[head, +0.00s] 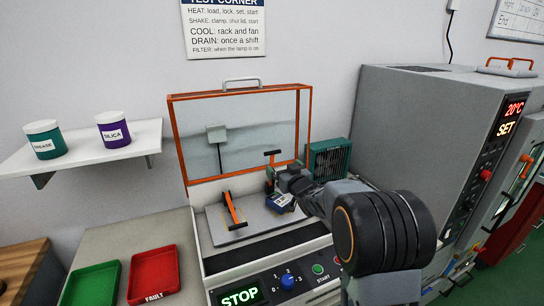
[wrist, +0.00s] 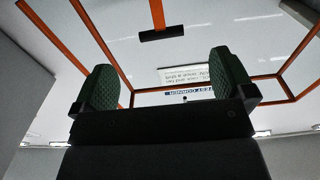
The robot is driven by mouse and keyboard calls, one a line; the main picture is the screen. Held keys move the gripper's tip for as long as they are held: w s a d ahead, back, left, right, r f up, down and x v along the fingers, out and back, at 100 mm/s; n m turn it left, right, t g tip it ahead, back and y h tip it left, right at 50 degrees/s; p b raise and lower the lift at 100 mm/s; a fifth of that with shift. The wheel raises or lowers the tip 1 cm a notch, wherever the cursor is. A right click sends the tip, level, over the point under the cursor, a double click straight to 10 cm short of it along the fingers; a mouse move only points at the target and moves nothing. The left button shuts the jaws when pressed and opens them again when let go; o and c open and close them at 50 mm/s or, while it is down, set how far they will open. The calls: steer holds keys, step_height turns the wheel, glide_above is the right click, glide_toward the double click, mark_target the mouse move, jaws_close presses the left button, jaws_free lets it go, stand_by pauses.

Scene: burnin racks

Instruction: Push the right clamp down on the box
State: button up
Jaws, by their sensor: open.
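The shaker (head: 262,250) stands with its clear, orange-framed lid (head: 240,90) raised. The right clamp (head: 272,153) stands up, its black crossbar above my gripper; in the wrist view its crossbar and orange arm (wrist: 168,34) show beyond the fingertips. A blue box (head: 280,203) sits on the shaker plate below my gripper, partly covered by my arm. My gripper (head: 278,178) is open and empty, just below the crossbar and apart from it. Its two green-padded fingers (wrist: 165,84) are wide apart in the wrist view. The right clamp's base is hidden.
A teal vented unit (head: 329,160) stands behind, and a large grey oven (head: 420,130) is close on the right. Green (head: 91,285) and red (head: 153,274) trays lie at left. The shaker display reads STOP.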

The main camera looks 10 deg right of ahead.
mark_target(273, 157)
steer(key=w, duration=0.3)
steer(key=w+a+p, duration=0.1)
steer(key=w, duration=0.2)
steer(key=w+a+p, duration=0.1)
steer(key=w, duration=0.3)
steer(key=shift+c, duration=0.2)
steer(key=c, duration=1)
steer(key=shift+s+f, duration=0.1)
steer(key=shift+c, duration=0.3)
